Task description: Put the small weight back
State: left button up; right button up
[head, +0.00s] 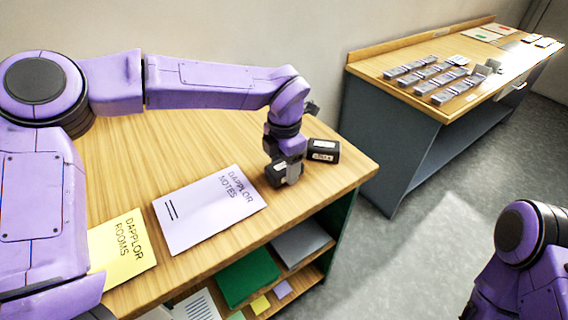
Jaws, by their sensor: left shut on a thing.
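My left gripper (289,172) points down at the right end of the near wooden table, just past the purple card. It is shut on a small dark weight (274,176), which is partly hidden by the fingers and sits at or just above the tabletop; I cannot tell which. A second dark weight (324,149) with a pale label lies on the table just right of the gripper, near the table's right end. My right gripper is out of view; only part of my right arm shows at the lower right.
On the near table (200,130) lie a purple card "DAPPLOR NOTES" (208,212) and a yellow card "DAPPLOR ROOMS" (124,250). Shelves below hold a green sheet (246,276) and papers. A second table (385,62) at the upper right carries rows of small grey pieces. Open floor lies between.

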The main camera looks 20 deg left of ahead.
pick_arm(q)
jog(key=shift+w+f, duration=0.25)
jog(key=shift+w, duration=0.15)
jog(key=shift+s, duration=0.1)
jog(key=o, duration=1.5)
jog(key=shift+s, duration=0.1)
jog(key=shift+c, duration=0.2)
notch_tip(320, 180, up, 12)
jog(key=shift+r, duration=0.15)
